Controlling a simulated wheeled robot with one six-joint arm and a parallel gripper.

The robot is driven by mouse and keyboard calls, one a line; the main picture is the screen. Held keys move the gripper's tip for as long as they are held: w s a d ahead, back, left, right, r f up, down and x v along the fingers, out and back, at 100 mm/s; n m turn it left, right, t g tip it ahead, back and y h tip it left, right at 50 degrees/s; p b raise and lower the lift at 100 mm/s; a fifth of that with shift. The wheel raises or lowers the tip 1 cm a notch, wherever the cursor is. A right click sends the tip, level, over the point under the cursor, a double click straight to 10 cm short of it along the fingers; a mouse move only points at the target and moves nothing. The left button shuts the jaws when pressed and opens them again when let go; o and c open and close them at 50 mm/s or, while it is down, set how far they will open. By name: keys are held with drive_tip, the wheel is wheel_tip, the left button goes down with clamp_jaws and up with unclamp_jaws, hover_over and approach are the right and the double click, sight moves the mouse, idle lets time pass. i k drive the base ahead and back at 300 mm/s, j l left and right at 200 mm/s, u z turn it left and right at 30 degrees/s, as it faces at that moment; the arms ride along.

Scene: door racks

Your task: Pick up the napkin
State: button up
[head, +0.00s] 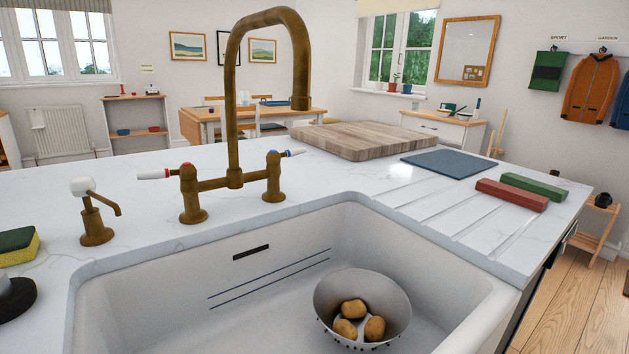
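I cannot make out anything that is clearly a napkin. A flat blue-grey rectangle (450,164) lies on the white counter right of the wooden board; I cannot tell whether it is cloth or a mat. On the far dining table (205,117) there is a small bluish item (280,103), too small to tell what it is. My gripper is not in view.
A white sink (150,310) holds a colander (335,290) with 3 potatoes. A tall brass tap (235,120), a soap dispenser (95,225) and a sponge (18,247) stand around it. A wooden board (365,139) and red (511,195) and green blocks (533,187) lie right. Wooden floor (575,295) is open at right.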

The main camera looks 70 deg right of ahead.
sight(523, 198)
drive_tip(key=z, duration=3.05)
